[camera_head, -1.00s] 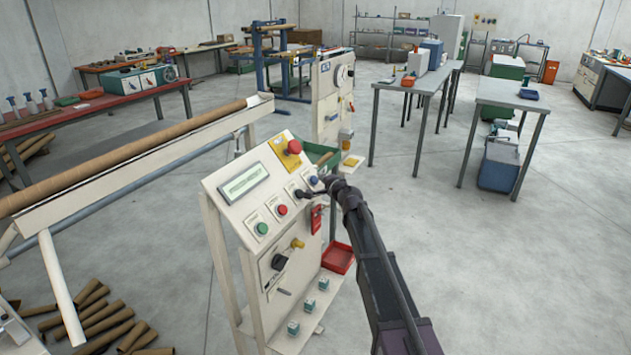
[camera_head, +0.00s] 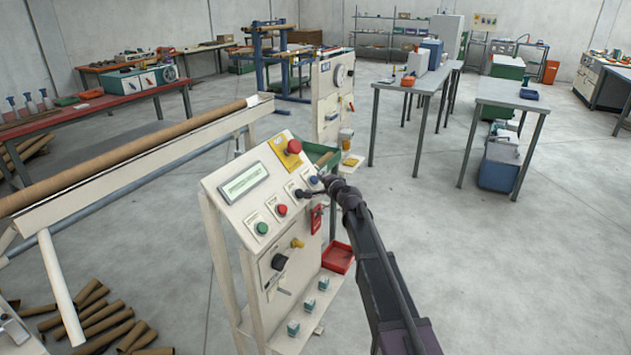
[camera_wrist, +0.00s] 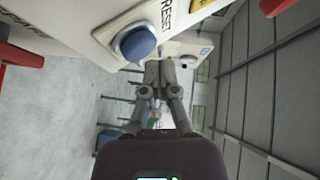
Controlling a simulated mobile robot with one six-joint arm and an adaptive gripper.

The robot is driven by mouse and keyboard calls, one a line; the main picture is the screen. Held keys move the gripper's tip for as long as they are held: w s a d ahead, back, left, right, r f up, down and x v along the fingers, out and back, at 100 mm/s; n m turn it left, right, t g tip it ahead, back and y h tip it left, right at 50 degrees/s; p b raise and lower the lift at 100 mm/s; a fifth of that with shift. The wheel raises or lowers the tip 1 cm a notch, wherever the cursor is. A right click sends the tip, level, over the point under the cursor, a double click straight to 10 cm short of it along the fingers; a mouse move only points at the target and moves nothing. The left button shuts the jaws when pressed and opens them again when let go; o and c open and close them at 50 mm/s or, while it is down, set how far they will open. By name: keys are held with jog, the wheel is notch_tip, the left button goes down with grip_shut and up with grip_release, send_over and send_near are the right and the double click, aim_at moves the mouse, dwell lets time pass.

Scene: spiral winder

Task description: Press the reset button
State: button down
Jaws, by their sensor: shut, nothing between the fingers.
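The reset button is a round blue button on the sloped face of a white control panel (camera_head: 237,207). In the wrist view the blue button (camera_wrist: 138,42) sits beside the printed word RESET, in a pale surround. In the head view the blue button (camera_head: 314,180) shows at the panel's right edge, close to my gripper (camera_head: 304,192). In the wrist view my gripper (camera_wrist: 160,68) has its fingers together and empty, with tips just below and right of the button. The tips look apart from the button, though the exact gap is hard to tell.
A red emergency button (camera_head: 294,147) on a yellow plate, a green button (camera_head: 262,228), a red button (camera_head: 281,209) and a yellow knob (camera_head: 297,243) share the panel. A red tray (camera_head: 338,257) hangs at the right. Open floor lies right.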

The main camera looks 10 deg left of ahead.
jog(key=shift+w+a+f+b, duration=0.2)
jog(key=shift+a+f+b, duration=0.25)
jog(key=shift+a, duration=0.1)
dwell(1.2)
jog(key=shift+d+r, duration=0.1)
dwell(0.3)
jog(key=shift+s+d+r+p, duration=0.2)
jog(key=shift+d+r+p, duration=0.25)
jog(key=shift+d+p, duration=0.15)
jog(key=shift+s+d+r+p, duration=0.35)
jog(key=shift+d+r+p, duration=0.45)
jog(key=shift+d, duration=0.1)
jog(key=shift+s+d+r+p, duration=0.3)
jog(key=shift+d+r+p, duration=0.5)
jog(key=shift+d, duration=0.05)
jog(key=s+d+f+n+g+h+p, duration=0.2)
jog(key=s+d, duration=0.6)
jog(key=s, duration=0.5)
jog(key=s+d+f+n+g+h+p, duration=0.3)
jog(key=s+d+g, duration=0.4)
jog(key=s, duration=0.7)
jog(key=s+d+f+n+g+h+p, duration=0.2)
jog(key=s+d+f+n+g+h, duration=0.1)
jog(key=s+d, duration=0.8)
jog(key=s+n+g+h, duration=0.1)
jog(key=s+n, duration=0.1)
jog(key=shift+s+f+g+p, duration=0.3)
jog(key=shift+s+g, duration=0.05)
jog(key=shift+g, duration=0.05)
